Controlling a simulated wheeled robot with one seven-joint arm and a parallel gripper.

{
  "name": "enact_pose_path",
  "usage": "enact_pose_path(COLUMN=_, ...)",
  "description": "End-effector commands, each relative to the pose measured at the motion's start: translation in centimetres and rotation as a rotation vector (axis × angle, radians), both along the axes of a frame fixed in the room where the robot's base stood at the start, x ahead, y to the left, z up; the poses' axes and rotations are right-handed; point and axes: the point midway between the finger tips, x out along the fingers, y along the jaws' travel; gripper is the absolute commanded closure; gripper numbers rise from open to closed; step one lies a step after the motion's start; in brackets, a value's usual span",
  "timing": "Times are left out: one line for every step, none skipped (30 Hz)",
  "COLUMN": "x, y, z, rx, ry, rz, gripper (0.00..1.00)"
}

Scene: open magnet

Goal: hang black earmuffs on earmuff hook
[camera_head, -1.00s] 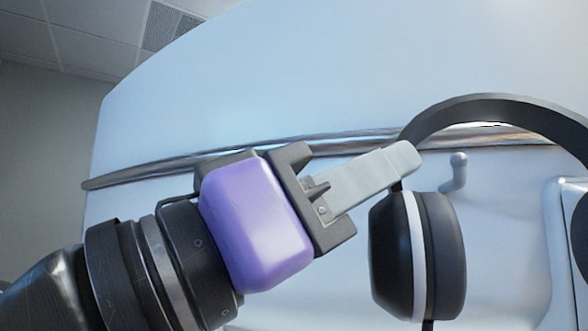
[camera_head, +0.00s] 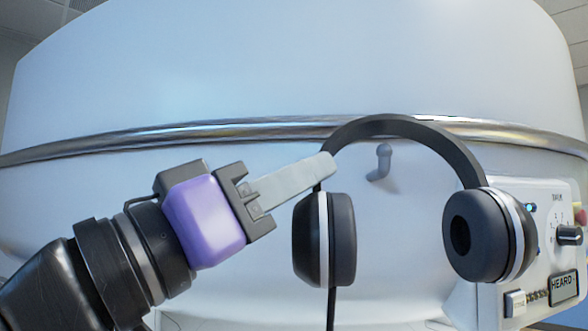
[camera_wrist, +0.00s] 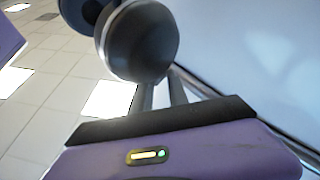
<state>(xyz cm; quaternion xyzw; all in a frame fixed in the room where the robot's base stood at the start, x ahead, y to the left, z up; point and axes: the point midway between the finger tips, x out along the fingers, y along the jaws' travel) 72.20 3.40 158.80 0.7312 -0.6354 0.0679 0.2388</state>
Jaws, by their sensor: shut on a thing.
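The black earmuffs (camera_head: 388,127) have a black headband and two black cups with white rings. My gripper (camera_head: 326,168) is shut on the left side of the headband, just above the left cup, and holds them in the air with the cups hanging down. The earmuff hook (camera_head: 383,160) is a small pale peg with a rounded tip on the white curved wall. In the head view it shows inside the headband's arch, below the band; the depth gap cannot be told. The wrist view shows a cup (camera_wrist: 140,42) beyond my fingers. The hook is not seen there.
The large white magnet housing (camera_head: 270,75) fills the background, with a metal rail (camera_head: 230,131) across it. A control panel (camera_head: 545,250) with a knob and a label stands at the right, partly behind the right cup. A dark cable hangs below the left cup.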

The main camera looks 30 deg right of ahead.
Motion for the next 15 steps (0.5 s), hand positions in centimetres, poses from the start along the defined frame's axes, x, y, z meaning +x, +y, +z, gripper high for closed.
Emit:
enact_pose_path(x=0.3, y=-0.2, z=0.1, rx=-0.002, ry=0.001, rz=-0.001, gripper=1.0)
enact_pose_path(x=0.4, y=-0.2, z=0.0, rx=-0.002, ry=0.001, rz=-0.001, gripper=1.0)
enact_pose_path(x=0.6, y=-0.4, z=0.0, rx=-0.002, ry=0.001, rz=-0.001, gripper=1.0)
enact_pose_path(x=0.7, y=-0.5, z=0.0, rx=-0.002, ry=0.001, rz=-0.001, gripper=1.0)
enact_pose_path(x=0.9, y=-0.5, z=0.0, rx=-0.002, ry=0.001, rz=-0.001, gripper=1.0)
enact_pose_path(x=1.0, y=-0.6, z=0.0, rx=-0.002, ry=0.001, rz=-0.001, gripper=1.0)
enact_pose_path(x=1.2, y=-0.7, z=-0.1, rx=-0.002, ry=0.001, rz=-0.001, gripper=1.0)
enact_pose_path(x=1.3, y=-0.8, z=-0.1, rx=-0.002, ry=0.001, rz=-0.001, gripper=1.0)
enact_pose_path(x=1.5, y=-0.9, z=-0.1, rx=-0.001, ry=0.002, rz=-0.001, gripper=1.0)
enact_pose_path(x=1.6, y=-1.0, z=-0.1, rx=-0.001, ry=0.001, rz=0.0, gripper=1.0)
enact_pose_path(x=1.8, y=-1.1, z=-0.1, rx=-0.001, ry=0.001, rz=0.0, gripper=1.0)
enact_pose_path(x=1.9, y=-1.2, z=-0.2, rx=-0.001, ry=0.001, rz=0.0, gripper=1.0)
enact_pose_path(x=2.1, y=-1.3, z=-0.2, rx=-0.001, ry=0.001, rz=0.0, gripper=1.0)
enact_pose_path(x=2.2, y=-1.4, z=-0.2, rx=-0.001, ry=0.001, rz=0.0, gripper=1.0)
enact_pose_path(x=2.3, y=-1.4, z=-0.7, rx=-0.001, ry=0.001, rz=0.0, gripper=1.0)
